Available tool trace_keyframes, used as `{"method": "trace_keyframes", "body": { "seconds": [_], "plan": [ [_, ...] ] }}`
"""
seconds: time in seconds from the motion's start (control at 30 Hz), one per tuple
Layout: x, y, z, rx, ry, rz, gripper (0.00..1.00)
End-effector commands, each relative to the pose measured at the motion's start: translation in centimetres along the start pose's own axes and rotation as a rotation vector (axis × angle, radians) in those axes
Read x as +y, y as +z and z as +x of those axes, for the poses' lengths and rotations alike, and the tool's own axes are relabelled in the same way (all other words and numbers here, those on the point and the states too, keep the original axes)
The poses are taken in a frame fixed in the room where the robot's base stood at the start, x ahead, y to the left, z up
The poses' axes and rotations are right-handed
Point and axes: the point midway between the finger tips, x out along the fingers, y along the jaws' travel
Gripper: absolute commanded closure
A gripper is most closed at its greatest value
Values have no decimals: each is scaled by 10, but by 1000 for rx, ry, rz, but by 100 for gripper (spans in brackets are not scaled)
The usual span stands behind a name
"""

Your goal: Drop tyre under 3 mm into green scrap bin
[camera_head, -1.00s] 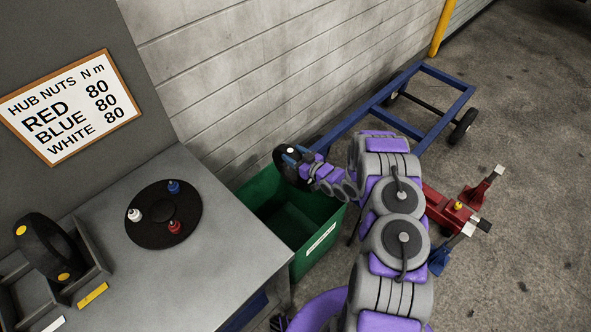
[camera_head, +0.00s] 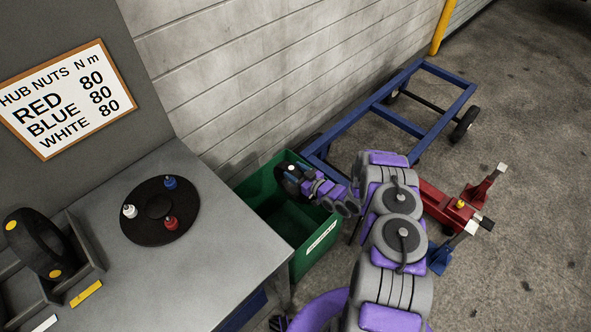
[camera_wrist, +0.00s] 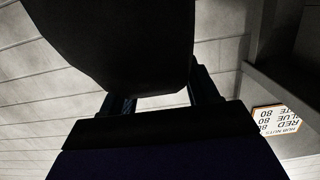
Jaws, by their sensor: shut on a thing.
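The green scrap bin (camera_head: 317,246) stands on the floor between the bench and the wall, with a white label on its front. My gripper (camera_head: 291,176) is over the bin's back part, low near its rim. It is shut on a black tyre (camera_head: 282,183), seen small and partly hidden by the gripper in the head view. In the wrist view the dark tyre (camera_wrist: 115,45) fills the upper middle between the two fingers. The tread depth cannot be read.
The grey bench (camera_head: 215,235) holds a black disc (camera_head: 159,231) with red, blue and white nuts, and another tyre (camera_head: 38,243) in a rack. A blue trolley frame (camera_head: 400,120) stands right of the bin. A red jack (camera_head: 445,208) is right of my arm.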

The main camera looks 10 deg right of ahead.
Motion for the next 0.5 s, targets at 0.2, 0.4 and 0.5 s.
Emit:
{"method": "trace_keyframes", "body": {
  "seconds": [0.2, 0.4, 0.5],
  "plan": [
    [0, 4, 1, 2, 0, -1, 100],
    [0, 4, 1, 2, 0, -1, 34],
    [0, 4, 1, 1, 0, 0, 24]
  ]
}}
